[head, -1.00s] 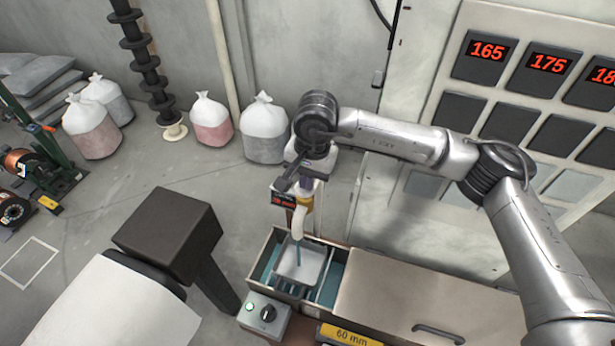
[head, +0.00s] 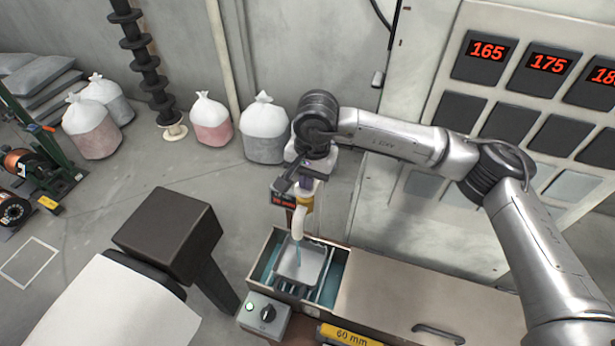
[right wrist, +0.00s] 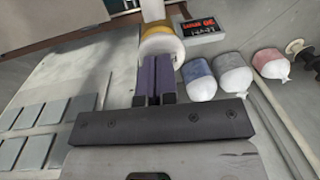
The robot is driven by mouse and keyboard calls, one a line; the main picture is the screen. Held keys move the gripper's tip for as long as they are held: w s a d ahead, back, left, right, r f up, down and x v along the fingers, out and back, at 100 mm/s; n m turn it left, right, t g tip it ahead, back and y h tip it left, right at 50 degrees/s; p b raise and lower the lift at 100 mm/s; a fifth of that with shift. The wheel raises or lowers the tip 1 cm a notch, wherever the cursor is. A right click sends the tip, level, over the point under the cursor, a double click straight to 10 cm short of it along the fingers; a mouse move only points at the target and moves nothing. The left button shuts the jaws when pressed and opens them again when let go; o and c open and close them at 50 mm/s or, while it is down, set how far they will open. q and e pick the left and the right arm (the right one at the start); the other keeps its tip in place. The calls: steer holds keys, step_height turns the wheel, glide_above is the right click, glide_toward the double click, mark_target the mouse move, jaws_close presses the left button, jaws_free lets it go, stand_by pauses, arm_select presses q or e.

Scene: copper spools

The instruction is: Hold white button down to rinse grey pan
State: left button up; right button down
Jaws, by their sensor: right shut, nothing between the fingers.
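The grey pan (head: 314,262) sits in the open trough (head: 262,262), under a curved white spout (head: 300,224). A thin pale-blue stream (head: 298,254) runs from the spout into the pan. My right gripper (head: 306,186) points down at the yellow collar (head: 304,202) atop the spout. In the right wrist view its purple fingers (right wrist: 156,78) are shut together, with nothing between them. Their tips meet a white round top, seemingly the white button (right wrist: 164,46), inside the yellow ring (right wrist: 160,33). How far it is pressed cannot be told. My left gripper is not in view.
A small red-lit display (head: 284,200) stands beside the spout. A control box (head: 264,314) with a lit green button and black knob is at the trough's front. A lidded bench (head: 420,295) lies right. Tied bags (head: 264,130) stand by the back wall.

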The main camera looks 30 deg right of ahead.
mark_target(313, 186)
steer(key=r, duration=0.1)
steer(key=r+p, duration=0.1)
steer(key=r, duration=0.1)
steer(key=r+p, duration=0.1)
steer(key=shift+s+d+r, duration=0.1)
steer(key=shift+d+r, duration=0.15)
step_height(313, 186, up, 9)
steer(key=b, duration=0.2)
steer(key=shift+s+d+r+b, duration=0.2)
steer(key=shift+d+b, duration=0.15)
steer(key=shift+b, duration=0.05)
steer(key=shift+a, duration=0.1)
